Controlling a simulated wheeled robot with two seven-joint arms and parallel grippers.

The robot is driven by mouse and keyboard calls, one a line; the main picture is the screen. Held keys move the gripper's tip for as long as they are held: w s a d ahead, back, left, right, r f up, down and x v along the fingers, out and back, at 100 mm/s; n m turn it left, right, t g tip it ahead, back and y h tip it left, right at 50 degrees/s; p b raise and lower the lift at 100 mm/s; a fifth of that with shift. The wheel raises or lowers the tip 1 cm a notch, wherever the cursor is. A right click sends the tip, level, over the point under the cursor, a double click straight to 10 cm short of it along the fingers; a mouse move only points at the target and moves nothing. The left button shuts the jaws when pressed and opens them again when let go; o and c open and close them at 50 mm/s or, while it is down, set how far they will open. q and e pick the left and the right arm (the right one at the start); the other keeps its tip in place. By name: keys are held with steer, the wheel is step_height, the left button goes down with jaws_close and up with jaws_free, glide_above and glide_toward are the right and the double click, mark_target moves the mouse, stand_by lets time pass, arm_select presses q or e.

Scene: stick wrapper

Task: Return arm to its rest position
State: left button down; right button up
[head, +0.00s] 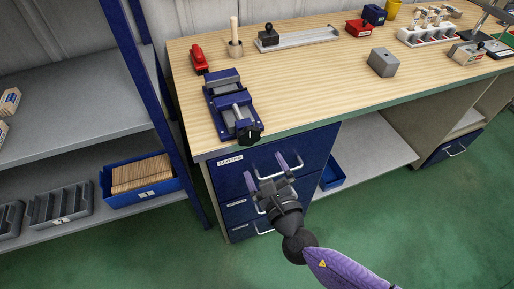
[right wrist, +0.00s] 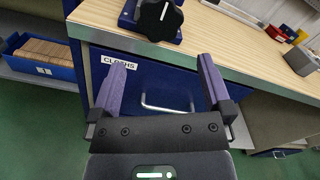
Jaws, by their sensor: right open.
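My right gripper (head: 266,172) is open and empty in front of the blue drawer unit. In the head view its purple fingers point up toward the top drawer (head: 233,175), which looks shut and is labelled "CLOTHS". In the right wrist view the two purple fingers (right wrist: 162,80) stand wide apart. The top drawer's silver handle (right wrist: 168,108) shows between them, apart from the fingers as far as I can tell. My right arm comes in from the lower right of the head view. My left gripper is not in view.
A wooden workbench (head: 300,85) stands above the drawers. A blue vise (head: 228,100) sits at its front left corner, its black knob (right wrist: 160,18) overhanging near my gripper. A grey shelf rack with a blue bin (head: 107,182) is at left. Green floor (head: 430,220) is clear at right.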

steer(key=shift+s+d, duration=0.1)
steer(key=shift+s, duration=0.25)
steer(key=shift+f, duration=0.1)
steer(key=s+d+f+m+g+h, duration=0.2)
steer(key=s+d+f+m+g, duration=0.15)
steer(key=f+m, duration=0.3)
steer(key=s+d+f+m+g+h, duration=0.2)
steer(key=s+d+f+m, duration=0.15)
steer(key=f+m, duration=0.35)
steer(key=s+d+f+m+g+h, duration=0.2)
steer(key=d+f+m+g, duration=0.15)
steer(key=f+m, duration=0.35)
steer(key=s+d+f+m+g, duration=0.2)
steer(key=s+f+m, duration=0.3)
steer(key=s+m, duration=0.6)
steer(key=s+d+f+m+g, duration=0.2)
steer(key=s+f+m+g, duration=0.3)
steer(key=s+m, duration=0.6)
steer(key=s+f, duration=0.1)
steer(key=s, duration=0.3)
steer(key=shift+s+f+g+b, duration=0.25)
steer(key=shift+f+g+b, duration=0.05)
steer(key=shift+b, duration=0.05)
